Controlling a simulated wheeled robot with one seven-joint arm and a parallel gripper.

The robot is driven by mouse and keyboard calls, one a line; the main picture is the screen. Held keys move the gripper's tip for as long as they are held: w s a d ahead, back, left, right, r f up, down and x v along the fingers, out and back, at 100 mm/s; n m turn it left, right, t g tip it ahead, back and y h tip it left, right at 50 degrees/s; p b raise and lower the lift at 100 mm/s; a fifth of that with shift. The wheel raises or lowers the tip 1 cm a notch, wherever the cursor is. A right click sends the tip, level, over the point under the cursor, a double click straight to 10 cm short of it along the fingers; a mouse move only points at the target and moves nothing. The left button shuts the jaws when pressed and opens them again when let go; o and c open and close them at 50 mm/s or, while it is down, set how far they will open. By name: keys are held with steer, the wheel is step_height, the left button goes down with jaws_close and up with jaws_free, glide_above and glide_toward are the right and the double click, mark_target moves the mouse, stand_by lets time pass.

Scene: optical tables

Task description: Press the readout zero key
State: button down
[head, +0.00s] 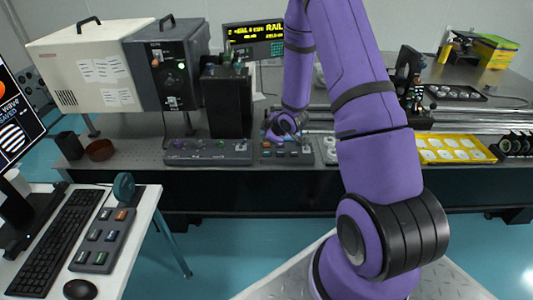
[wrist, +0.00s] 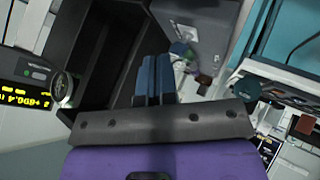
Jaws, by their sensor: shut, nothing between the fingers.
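The readout (head: 254,32) with yellow digits stands at the back of the optical table, partly hidden behind my arm. It also shows at the left edge of the wrist view (wrist: 24,99), with a small green key or light above the digits. Which key is the zero key cannot be made out. My gripper (head: 278,136) is low over the table, by a small control box (head: 287,154) with several knobs or keys. In the wrist view the blue fingers (wrist: 154,68) are together and hold nothing. Whether they touch anything cannot be told.
A long control box (head: 208,153) lies left of my gripper, in front of a black upright housing (head: 226,102). A white and black instrument cabinet (head: 85,65) stands at the back left. A yellow tray (head: 455,150) lies right. A desk with a keyboard (head: 62,238) is front left.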

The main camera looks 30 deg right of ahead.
mark_target(266, 153)
steer(key=shift+f, duration=2.65)
steer(key=shift+f, duration=0.1)
steer(key=shift+f, duration=0.3)
steer(key=shift+f, duration=0.4)
stand_by(0.6)
steer(key=shift+r, duration=0.8)
steer(key=shift+r, duration=0.1)
steer(key=shift+r, duration=2.4)
